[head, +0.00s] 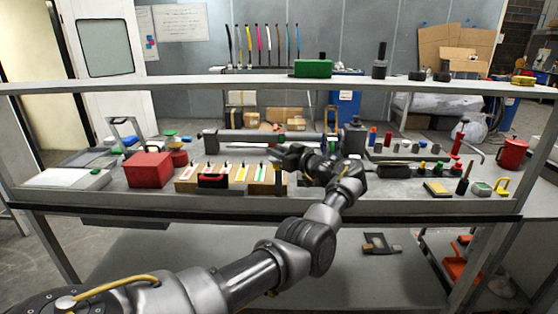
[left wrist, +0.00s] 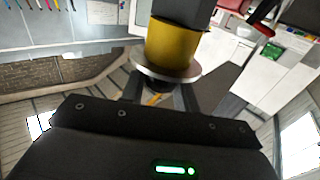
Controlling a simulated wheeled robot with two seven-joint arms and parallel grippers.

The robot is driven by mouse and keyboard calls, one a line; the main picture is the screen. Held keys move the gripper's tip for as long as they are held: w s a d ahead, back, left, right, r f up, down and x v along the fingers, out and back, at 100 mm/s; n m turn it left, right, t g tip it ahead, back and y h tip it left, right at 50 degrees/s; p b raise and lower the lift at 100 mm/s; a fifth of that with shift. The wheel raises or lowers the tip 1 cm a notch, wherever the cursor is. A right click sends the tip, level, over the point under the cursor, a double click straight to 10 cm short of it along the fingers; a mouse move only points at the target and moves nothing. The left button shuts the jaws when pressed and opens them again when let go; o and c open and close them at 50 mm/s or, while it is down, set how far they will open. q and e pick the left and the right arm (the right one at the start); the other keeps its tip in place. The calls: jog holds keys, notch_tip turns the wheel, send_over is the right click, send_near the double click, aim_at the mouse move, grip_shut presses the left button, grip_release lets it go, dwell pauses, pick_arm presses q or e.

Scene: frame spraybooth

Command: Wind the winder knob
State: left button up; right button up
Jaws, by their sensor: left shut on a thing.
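My left gripper (head: 287,156) reaches over the middle of the bench, in front of a long grey roller (head: 235,137). In the left wrist view, its two dark fingers (left wrist: 170,92) are closed around a small dark part, which I take to be the winder knob (left wrist: 166,92). The knob is mostly hidden between the fingers. Just beyond it are a pale metal disc and a yellow drum (left wrist: 172,42) with a dark block behind. In the head view the gripper hides the knob. My right gripper is out of view.
A red box (head: 150,170) and a row of label cards in a cardboard holder (head: 240,185) stand left of my gripper. A shelf (head: 200,85) with a green box (head: 313,68) spans above.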

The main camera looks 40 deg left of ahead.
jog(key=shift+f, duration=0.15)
pick_arm(q)
jog(key=o, duration=0.9)
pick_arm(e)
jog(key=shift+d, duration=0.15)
pick_arm(q)
jog(key=shift+o, duration=0.2)
jog(key=d+b, duration=0.2)
jog(key=d, duration=0.8)
jog(key=shift+s+d+b, duration=0.3)
jog(key=shift+s+d, duration=0.05)
jog(key=shift+s, duration=0.1)
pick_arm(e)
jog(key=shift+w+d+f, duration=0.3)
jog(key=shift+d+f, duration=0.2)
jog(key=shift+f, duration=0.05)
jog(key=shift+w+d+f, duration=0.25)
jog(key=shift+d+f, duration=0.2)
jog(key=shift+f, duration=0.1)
pick_arm(q)
jog(key=shift+c, duration=0.2)
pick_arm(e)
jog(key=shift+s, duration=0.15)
